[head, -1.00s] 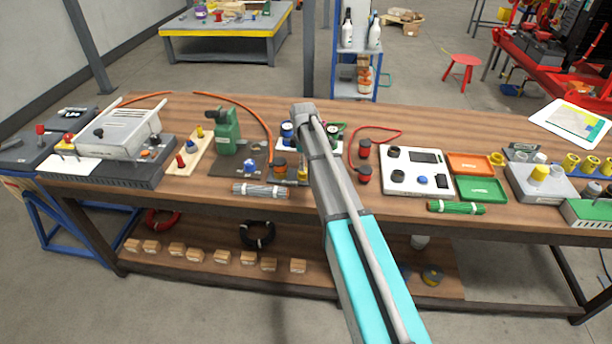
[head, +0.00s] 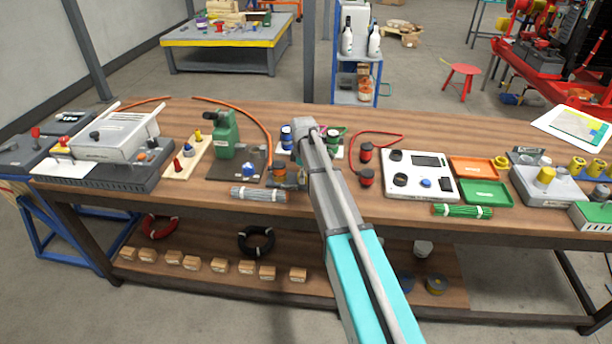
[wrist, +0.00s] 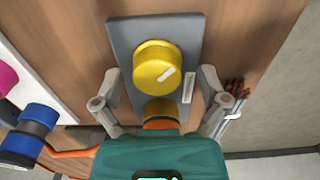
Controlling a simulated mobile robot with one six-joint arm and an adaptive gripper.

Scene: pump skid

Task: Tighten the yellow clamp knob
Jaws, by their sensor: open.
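The yellow clamp knob (wrist: 153,66) shows in the wrist view as a round yellow cap with a slanted white mark, on a grey plate (wrist: 125,38). My gripper (wrist: 160,80) is open, with one finger to each side of the knob in the picture. I see a gap on both sides and no contact. A second yellow part with an orange base (wrist: 160,112) lies just below the knob, partly hidden by my gripper's green body. In the head view my arm covers the area, and I cannot make out the knob or fingertips.
In the wrist view, a blue and black cylinder (wrist: 33,135) and a pink one lie left, and a cable bundle (wrist: 235,95) right. In the head view a green pump-like block (head: 225,135) stands left of my arm, and a white panel (head: 415,174) right.

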